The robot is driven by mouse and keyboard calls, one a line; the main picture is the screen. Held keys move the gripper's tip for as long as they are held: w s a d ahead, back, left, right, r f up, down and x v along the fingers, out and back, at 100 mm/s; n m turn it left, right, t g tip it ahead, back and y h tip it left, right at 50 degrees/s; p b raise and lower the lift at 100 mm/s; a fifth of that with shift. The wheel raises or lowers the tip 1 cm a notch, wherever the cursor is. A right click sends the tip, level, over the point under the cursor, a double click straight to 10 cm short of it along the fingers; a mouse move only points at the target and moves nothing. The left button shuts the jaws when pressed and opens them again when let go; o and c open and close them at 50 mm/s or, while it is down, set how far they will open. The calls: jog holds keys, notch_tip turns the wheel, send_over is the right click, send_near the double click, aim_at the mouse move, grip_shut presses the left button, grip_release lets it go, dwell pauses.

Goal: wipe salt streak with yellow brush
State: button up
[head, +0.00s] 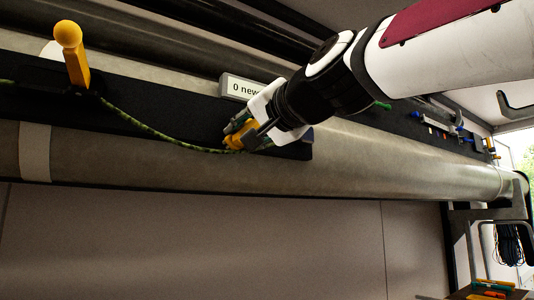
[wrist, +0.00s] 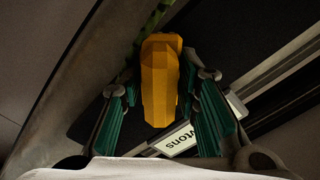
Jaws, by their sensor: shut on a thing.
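My gripper (head: 240,132) is shut on a yellow faceted block (wrist: 160,82), over the black board on the spar. The block also shows between the fingertips in the head view (head: 236,138), mostly hidden by them. I cannot see bristles, so I cannot tell whether it is the brush. The green patterned rope (head: 165,138) runs to the block; whether it is tied to it is unclear. A pale band (head: 35,152) crosses the grey spar (head: 130,165) at the left.
An orange lever with a ball top (head: 70,45) stands at the left end of the black board (head: 190,120). A white sign (head: 240,88) reading "0 new..." is behind my gripper. Small tools (head: 450,130) lie farther right. Coiled cords (head: 510,245) hang at the lower right.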

aim_at(223, 137)
jog(key=shift+s+a, duration=0.2)
jog(key=shift+a, duration=0.1)
jog(key=shift+a, duration=0.1)
jog(key=shift+s+a+p, duration=0.75)
jog(key=shift+a+p, duration=0.3)
jog(key=shift+p, duration=0.1)
jog(key=shift+w+d, duration=0.1)
jog(key=shift+d, duration=0.05)
jog(key=shift+w+d+f+b, duration=0.1)
jog(key=shift+w+d+b, duration=0.55)
jog(key=shift+b, duration=0.35)
jog(key=shift+d, duration=0.35)
jog(key=shift+b, duration=0.3)
